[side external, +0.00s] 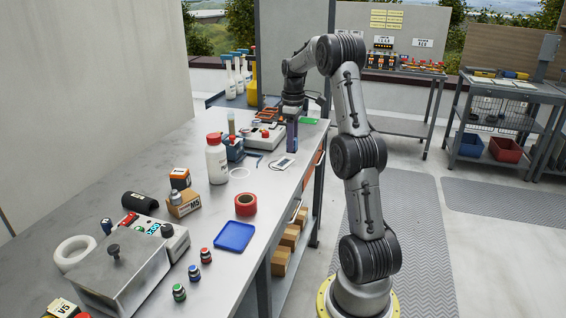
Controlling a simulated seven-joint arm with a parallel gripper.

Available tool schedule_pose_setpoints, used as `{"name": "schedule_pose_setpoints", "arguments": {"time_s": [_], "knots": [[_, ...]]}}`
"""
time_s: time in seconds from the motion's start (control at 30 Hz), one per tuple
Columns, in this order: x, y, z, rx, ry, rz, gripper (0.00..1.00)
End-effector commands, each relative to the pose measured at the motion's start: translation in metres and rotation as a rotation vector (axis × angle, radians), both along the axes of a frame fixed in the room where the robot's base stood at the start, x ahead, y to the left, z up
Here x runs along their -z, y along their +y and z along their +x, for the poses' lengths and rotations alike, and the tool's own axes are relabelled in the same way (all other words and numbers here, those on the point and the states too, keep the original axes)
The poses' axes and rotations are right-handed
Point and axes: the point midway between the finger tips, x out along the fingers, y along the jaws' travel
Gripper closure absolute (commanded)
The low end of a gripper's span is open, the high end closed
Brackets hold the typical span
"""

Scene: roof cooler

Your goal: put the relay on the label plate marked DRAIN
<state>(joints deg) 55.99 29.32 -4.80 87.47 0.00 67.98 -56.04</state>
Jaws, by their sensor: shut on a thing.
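My gripper (292,112) points down over the far right part of the steel bench. It is shut on a tall dark purple-blue block (291,138), close to the bench top. I cannot tell for sure that this block is the relay, nor whether its bottom touches the bench. A small white plate with a dark mark (284,163) lies flat just in front of the block. A green plate (308,121) lies behind it to the right. No lettering on either is readable, so I cannot tell which plate is marked DRAIN.
A white bottle with a red cap (216,160), red tape roll (245,204) and blue tray (234,237) stand nearer. The bench's right edge is close.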

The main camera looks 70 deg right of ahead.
Motion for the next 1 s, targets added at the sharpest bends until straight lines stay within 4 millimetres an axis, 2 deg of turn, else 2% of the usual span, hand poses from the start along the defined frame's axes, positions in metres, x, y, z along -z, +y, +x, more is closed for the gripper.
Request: {"name": "schedule_pose_setpoints", "arguments": {"time_s": [0.47, 0.6, 0.77, 1.0], "knots": [[0.037, -0.068, 0.045, 0.001, 0.001, 0.001, 1.0], [0.059, -0.085, 0.057, 0.0, 0.002, 0.002, 1.0], [0.081, -0.1, 0.067, 0.0, 0.001, 0.001, 1.0], [0.092, -0.109, 0.073, 0.0, 0.001, 0.001, 1.0]]}}
